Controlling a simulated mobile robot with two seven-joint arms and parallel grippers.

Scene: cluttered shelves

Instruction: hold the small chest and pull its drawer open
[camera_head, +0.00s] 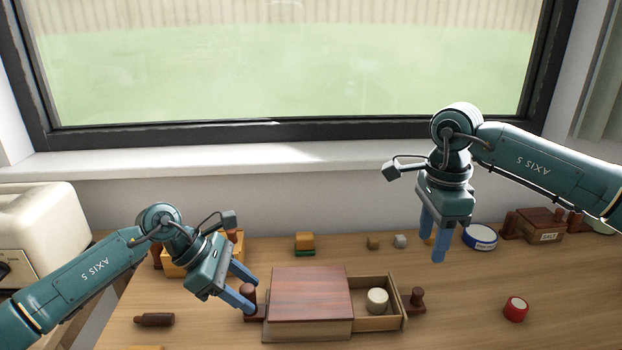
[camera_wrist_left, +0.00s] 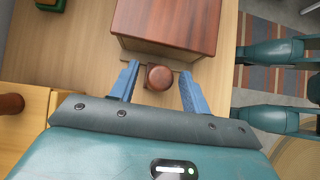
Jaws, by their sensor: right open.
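The small chest (camera_head: 308,294) has a red-brown wooden top and stands on the table. Its drawer (camera_head: 390,324) is pulled out to the right, with a white round object (camera_head: 377,300) inside. A dark knob (camera_head: 417,295) is on the drawer's right end. Another dark knob sits on the chest's left side; in the left wrist view this knob (camera_wrist_left: 160,77) lies between the fingers, with gaps on both sides. My left gripper (camera_head: 247,288) is open around that left knob. My right gripper (camera_head: 433,244) is open and empty, above and behind the drawer knob, apart from it.
A red round tin (camera_head: 515,309) stands to the right. A blue-and-white tin (camera_head: 480,238) and a labelled brown box (camera_head: 539,226) are at the back right. Small blocks (camera_head: 304,243) stand behind the chest. A brown bottle-like object (camera_head: 154,320) lies at front left.

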